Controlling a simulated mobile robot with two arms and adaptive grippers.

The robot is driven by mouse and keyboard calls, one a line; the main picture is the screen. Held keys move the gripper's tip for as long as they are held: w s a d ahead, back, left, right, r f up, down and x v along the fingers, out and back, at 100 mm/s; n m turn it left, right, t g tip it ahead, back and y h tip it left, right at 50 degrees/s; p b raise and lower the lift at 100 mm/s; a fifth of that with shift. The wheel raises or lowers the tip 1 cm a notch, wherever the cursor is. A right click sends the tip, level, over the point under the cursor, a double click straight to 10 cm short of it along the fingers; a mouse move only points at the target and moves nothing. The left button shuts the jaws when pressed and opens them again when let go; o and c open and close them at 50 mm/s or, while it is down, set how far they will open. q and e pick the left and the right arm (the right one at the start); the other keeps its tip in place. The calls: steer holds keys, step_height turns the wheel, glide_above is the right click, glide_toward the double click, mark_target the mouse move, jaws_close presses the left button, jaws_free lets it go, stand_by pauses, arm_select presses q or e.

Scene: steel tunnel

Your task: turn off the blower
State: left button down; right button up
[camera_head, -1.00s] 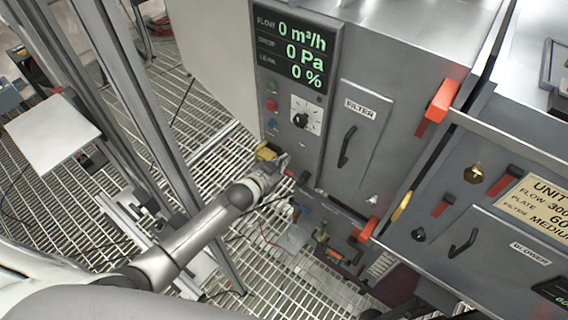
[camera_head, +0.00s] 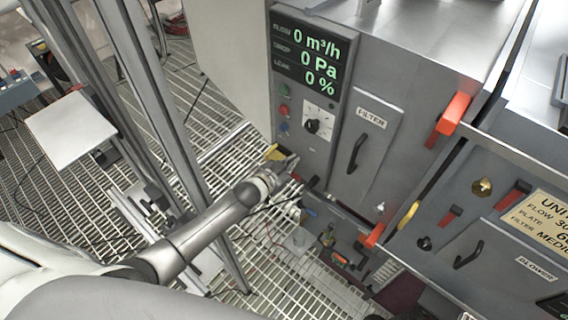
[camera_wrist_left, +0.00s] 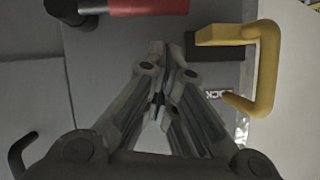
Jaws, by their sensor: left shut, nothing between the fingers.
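The blower unit's control panel (camera_head: 320,150) faces me in the head view. Its display (camera_head: 308,57) reads 0 m³/h, 0 Pa and 0 %. Below it are a green button (camera_head: 283,91), a red button (camera_head: 284,109), a blue button (camera_head: 284,126) and a black rotary knob (camera_head: 312,126) on a white dial. A hatch marked BLOWER (camera_head: 490,262) is at the lower right. My left gripper (camera_head: 292,161) is low by the panel's bottom edge. In the wrist view its fingers (camera_wrist_left: 168,58) are together and empty, left of a yellow handle (camera_wrist_left: 267,70). My right gripper is not seen.
A FILTER door (camera_head: 362,150) with a black handle is right of the panel. Red levers (camera_head: 454,114) stick out from the cabinet. In the wrist view a red handle (camera_wrist_left: 135,6) and a black knob (camera_wrist_left: 68,11) are near the top. Open grating floor (camera_head: 215,120) lies left.

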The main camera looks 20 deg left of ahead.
arm_select(q)
steer(key=r+p, duration=0.1)
steer(key=r, duration=0.1)
steer(key=r+p, duration=0.2)
steer(key=shift+w, duration=0.4)
steer(key=s+a+r+n+g+y+b, duration=0.15)
steer(key=s+g, duration=0.35)
steer(key=s, duration=1.2)
steer(key=s+a+r+n+g+y+b, duration=0.1)
steer(key=s+r+n+g+y, duration=0.2)
steer(key=s, duration=1.5)
step_height(320, 180, down, 31)
steer(key=s+m+g+h+b, duration=0.1)
steer(key=g+h+b, duration=0.1)
steer(key=b, duration=0.2)
steer(key=s+a+f+b, duration=0.1)
steer(key=s+f+b, duration=0.1)
steer(key=s+f, duration=0.6)
steer(key=s+a+f+g+b, duration=0.1)
steer(key=s+f+b, duration=0.1)
steer(key=s+f, duration=0.6)
step_height(320, 180, down, 5)
steer(key=shift+s+a+r+g+y, duration=0.15)
steer(key=shift+s+a+g+y, duration=0.15)
steer(key=shift+s+y, duration=0.1)
steer(key=shift+m, duration=0.25)
